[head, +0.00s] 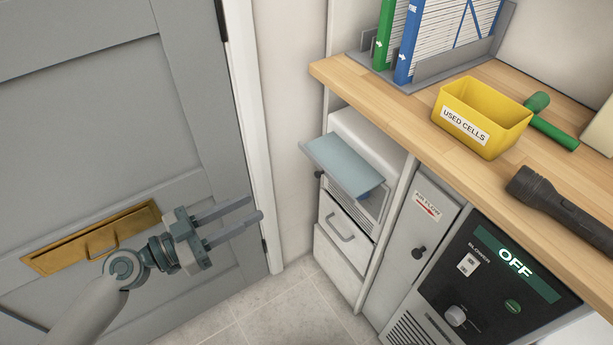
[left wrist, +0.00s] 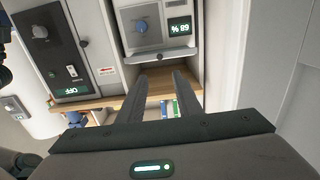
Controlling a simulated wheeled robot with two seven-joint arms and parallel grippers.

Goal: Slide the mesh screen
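I cannot pick out a mesh screen with certainty. A pale blue-grey panel (head: 345,165) juts out, tilted, from the front of a white unit (head: 368,133) in the niche under the counter. A slatted face (head: 372,203) shows below the panel, partly hidden by it. In the left wrist view, which is turned over, a unit front (left wrist: 143,26) has a knob and a 68 % display. My left gripper (head: 254,209) is open and empty, left of the niche and apart from the panel. Its spread fingers also show in the left wrist view (left wrist: 160,76). My right gripper is not in view.
A grey door (head: 205,90) with a brass plate stands behind my left arm. A white drawer (head: 340,227) sits below the slatted face. Right of the niche are a cabinet door (head: 408,250) and a blower panel reading OFF (head: 515,262). The counter (head: 400,98) overhangs the niche.

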